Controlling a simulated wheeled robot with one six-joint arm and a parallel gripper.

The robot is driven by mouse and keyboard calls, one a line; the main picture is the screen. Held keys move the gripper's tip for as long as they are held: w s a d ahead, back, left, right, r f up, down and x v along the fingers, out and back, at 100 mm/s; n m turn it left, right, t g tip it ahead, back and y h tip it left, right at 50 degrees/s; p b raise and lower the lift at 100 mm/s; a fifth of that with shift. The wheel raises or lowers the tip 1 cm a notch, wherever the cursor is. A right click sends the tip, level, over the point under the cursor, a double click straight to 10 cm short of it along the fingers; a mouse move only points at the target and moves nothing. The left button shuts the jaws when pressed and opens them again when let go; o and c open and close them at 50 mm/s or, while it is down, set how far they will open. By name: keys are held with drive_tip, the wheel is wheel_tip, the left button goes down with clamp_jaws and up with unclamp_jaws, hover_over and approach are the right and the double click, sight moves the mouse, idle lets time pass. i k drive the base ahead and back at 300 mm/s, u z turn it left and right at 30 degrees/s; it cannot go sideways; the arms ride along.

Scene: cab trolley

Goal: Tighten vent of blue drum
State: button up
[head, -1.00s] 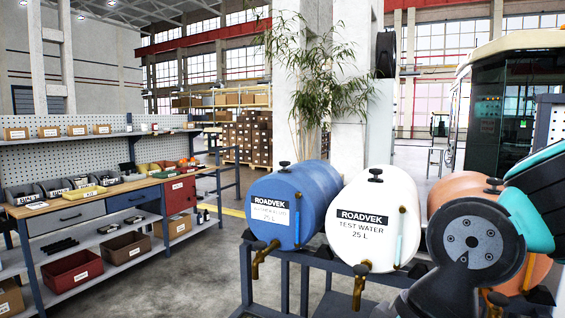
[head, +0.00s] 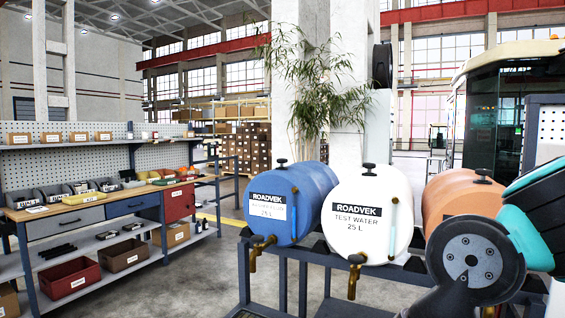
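The blue drum (head: 302,187) lies on its side at the left end of a dark metal trolley rack (head: 268,252). Its label reads ROADVEK and 25 L. The drum's black vent knob (head: 281,162) stands on top, near the front end. A brass tap (head: 259,248) hangs at its lower front, and a light blue sight tube runs up its face. My arm shows at the right edge, in front of the orange drum. My gripper is outside the picture.
A white drum (head: 367,222) marked TEST WATER and an orange drum (head: 452,196) lie to the right on the same rack, each with a black top knob. A workbench (head: 110,208) with bins stands left. Open floor lies between bench and rack. A plant stands behind.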

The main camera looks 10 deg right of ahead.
sight(281, 161)
drive_tip(key=z, duration=0.3)
drive_tip(key=k, duration=0.25)
drive_tip(key=u, duration=1.35)
drive_tip(key=i, duration=1)
drive_tip(key=u, duration=0.45)
drive_tip(key=i, duration=0.85)
drive_tip(key=z, duration=0.8)
drive_tip(key=i, duration=0.65)
drive_tip(key=z, duration=0.7)
